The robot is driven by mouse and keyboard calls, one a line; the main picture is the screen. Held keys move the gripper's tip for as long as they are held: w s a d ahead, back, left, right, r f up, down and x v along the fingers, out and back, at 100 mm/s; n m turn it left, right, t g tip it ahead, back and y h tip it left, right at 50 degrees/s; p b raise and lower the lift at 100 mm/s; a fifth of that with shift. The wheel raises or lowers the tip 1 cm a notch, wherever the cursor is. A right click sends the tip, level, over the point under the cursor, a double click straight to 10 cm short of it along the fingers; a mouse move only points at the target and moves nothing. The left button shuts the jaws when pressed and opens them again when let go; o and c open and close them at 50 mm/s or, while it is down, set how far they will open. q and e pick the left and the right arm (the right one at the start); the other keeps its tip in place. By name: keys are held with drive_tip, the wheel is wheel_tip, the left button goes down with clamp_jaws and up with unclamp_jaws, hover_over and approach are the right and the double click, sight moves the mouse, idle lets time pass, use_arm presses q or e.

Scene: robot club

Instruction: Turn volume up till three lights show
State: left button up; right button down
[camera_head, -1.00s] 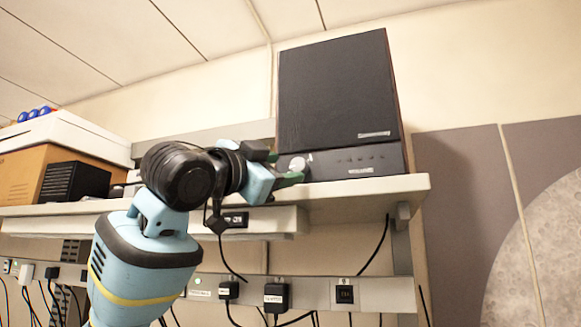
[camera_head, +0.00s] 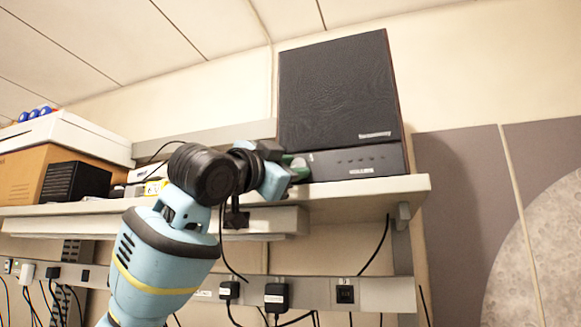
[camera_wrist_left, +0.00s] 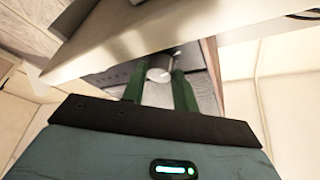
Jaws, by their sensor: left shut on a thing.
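The dark amplifier (camera_head: 355,163) sits on the shelf under a large black speaker, with a row of small dots on its front that show no clear glow. Its silver volume knob (camera_wrist_left: 160,70) shows in the left wrist view, at the left end of the panel in the head view, where my gripper hides it. My left gripper (camera_head: 298,168) is at the knob; its green fingers in the left wrist view (camera_wrist_left: 158,82) stand on either side and are shut on it. My right gripper is not in view.
The black speaker (camera_head: 335,92) rests on the amplifier. The white shelf's edge (camera_head: 370,189) runs just below my gripper. Boxes (camera_head: 65,138) stand at the left of the shelf. Cables and a power strip (camera_head: 318,292) are below.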

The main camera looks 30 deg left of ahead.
use_arm(q)
drive_tip(key=shift+m, duration=0.4)
drive_tip(key=m, duration=0.1)
drive_tip(key=m+g+h, duration=0.1)
drive_tip(key=m, duration=0.2)
drive_tip(key=shift+r+g+h, duration=0.25)
drive_tip(key=shift+g+h, duration=0.05)
drive_tip(key=shift+g, duration=0.1)
drive_tip(key=m+g, duration=0.1)
drive_tip(key=m, duration=0.1)
drive_tip(key=m+g, duration=0.1)
drive_tip(key=m, duration=0.1)
drive_tip(key=shift+r+m, duration=0.2)
drive_tip(key=shift+m, duration=0.1)
drive_tip(key=m+g, duration=0.1)
drive_tip(key=m+y, duration=0.1)
drive_tip(key=m, duration=0.1)
drive_tip(key=shift+r+m+g, duration=0.2)
drive_tip(key=shift+m+g, duration=0.1)
drive_tip(key=shift+g, duration=0.1)
drive_tip(key=shift+d+r+m+g+y, duration=0.15)
drive_tip(key=shift+m+g+y, duration=0.55)
drive_tip(key=shift+m, duration=0.7)
drive_tip(key=o, duration=1)
